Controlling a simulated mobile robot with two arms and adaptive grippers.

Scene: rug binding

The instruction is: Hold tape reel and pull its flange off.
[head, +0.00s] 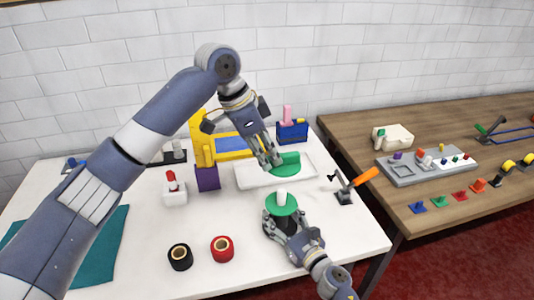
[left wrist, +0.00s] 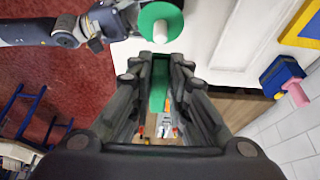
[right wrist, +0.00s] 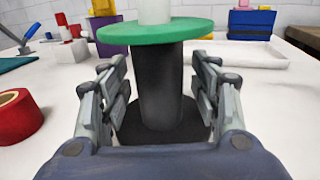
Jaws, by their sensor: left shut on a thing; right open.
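The tape reel stands upright on the white table, with a black core (right wrist: 160,90), a green disc (head: 281,205) on top and a white post (head: 281,196) above it. My right gripper (head: 286,224) is open, its fingers either side of the black core; gaps show in the right wrist view (right wrist: 160,100). My left gripper (head: 273,164) is shut on a separate green round flange (head: 288,162), over the white tray. The left wrist view shows this flange (left wrist: 158,85) edge-on between the fingers. I cannot tell whether it touches the tray.
The white tray (head: 245,182) lies behind the reel. An orange-handled clamp (head: 346,193) stands to its right. Red (head: 222,249) and black (head: 180,257) tape rolls are at the front left. A purple block (head: 207,178) is left of the tray. A wooden table (head: 440,190) is at right.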

